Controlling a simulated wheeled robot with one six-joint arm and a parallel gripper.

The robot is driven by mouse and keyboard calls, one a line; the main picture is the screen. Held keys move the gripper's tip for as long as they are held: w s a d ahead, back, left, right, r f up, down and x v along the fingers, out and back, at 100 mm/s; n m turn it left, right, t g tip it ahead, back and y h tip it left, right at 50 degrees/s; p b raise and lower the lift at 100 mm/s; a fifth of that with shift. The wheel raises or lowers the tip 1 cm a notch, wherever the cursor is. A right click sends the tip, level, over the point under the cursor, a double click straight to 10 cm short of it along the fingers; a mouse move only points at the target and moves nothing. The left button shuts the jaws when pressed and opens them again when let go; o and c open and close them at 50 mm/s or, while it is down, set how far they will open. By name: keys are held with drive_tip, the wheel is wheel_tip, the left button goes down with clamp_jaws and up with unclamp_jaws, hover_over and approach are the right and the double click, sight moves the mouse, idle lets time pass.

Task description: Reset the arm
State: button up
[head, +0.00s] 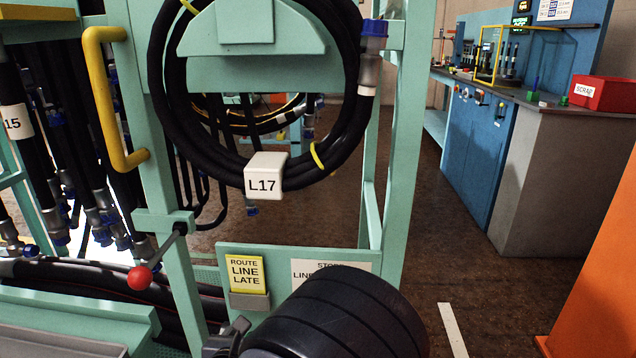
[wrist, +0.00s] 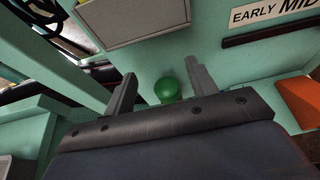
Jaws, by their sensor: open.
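My gripper (wrist: 160,70) shows in the wrist view with its two grey fingers spread apart. A round green knob (wrist: 168,90) appears between the fingers. I cannot tell how far beyond them it lies, and no finger visibly touches it. No object is held. In the head view my black arm fills the bottom middle, in front of the lower panel of a mint-green rack (head: 400,150). The fingertips are not clearly visible there.
A coiled black hose tagged L17 (head: 265,176) hangs on the rack. A red-knobbed lever (head: 140,278) and a yellow "ROUTE LINE LATE" card (head: 246,273) are nearby. More hoses hang left. A blue bench (head: 475,150) with a red scrap bin (head: 602,93) stands right, beyond open floor (head: 440,240).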

drive_tip(key=s, duration=0.7)
drive_tip(key=shift+s+a+r, duration=0.15)
drive_tip(key=shift+s+a, duration=0.1)
drive_tip(key=shift+a, duration=0.05)
drive_tip(key=shift+d, duration=0.1)
